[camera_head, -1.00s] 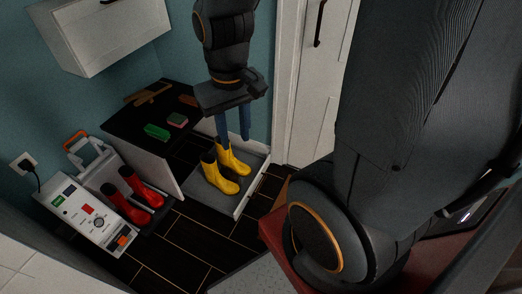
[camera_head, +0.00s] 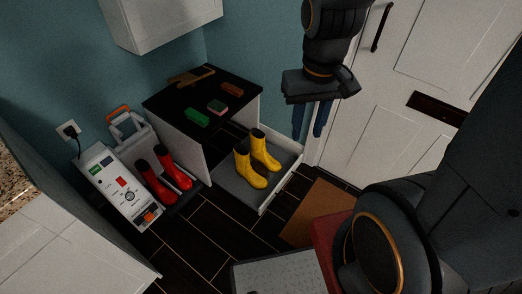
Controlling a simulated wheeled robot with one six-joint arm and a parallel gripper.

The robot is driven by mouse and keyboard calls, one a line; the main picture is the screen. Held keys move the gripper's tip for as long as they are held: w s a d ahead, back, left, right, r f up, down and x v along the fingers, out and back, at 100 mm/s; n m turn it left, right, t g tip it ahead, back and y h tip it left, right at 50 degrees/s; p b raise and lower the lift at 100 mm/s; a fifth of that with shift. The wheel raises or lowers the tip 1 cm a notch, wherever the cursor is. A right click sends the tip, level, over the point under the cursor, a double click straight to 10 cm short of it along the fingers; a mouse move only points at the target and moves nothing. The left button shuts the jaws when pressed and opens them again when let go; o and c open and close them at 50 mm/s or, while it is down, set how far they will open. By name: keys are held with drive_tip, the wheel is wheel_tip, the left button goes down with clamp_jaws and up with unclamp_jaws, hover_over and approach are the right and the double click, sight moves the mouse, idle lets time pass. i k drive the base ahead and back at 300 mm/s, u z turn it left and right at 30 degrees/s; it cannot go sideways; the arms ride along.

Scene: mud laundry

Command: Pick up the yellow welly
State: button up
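A pair of yellow wellies with dark tops stands upright on a grey tray (camera_head: 239,190) beside the dark-topped bench. One yellow welly (camera_head: 249,168) is nearer and to the left; the other yellow welly (camera_head: 265,151) is just behind it to the right. My gripper (camera_head: 309,121) hangs pointing down, up and to the right of the wellies in the picture. Its two blue fingers are apart with a gap between them and nothing held. It does not touch either welly.
The bench (camera_head: 205,97) carries a green block (camera_head: 197,117), a sponge (camera_head: 217,107) and brushes. Red wellies (camera_head: 171,167) stand left, by a white appliance (camera_head: 124,187). A white door (camera_head: 385,115) and brown mat (camera_head: 317,211) lie right.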

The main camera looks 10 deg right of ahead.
sight(259, 152)
drive_tip(key=z, duration=0.05)
drive_tip(key=k, duration=0.5)
drive_tip(key=u, duration=0.7)
drive_tip(key=i, duration=1.4)
drive_tip(key=z, duration=0.7)
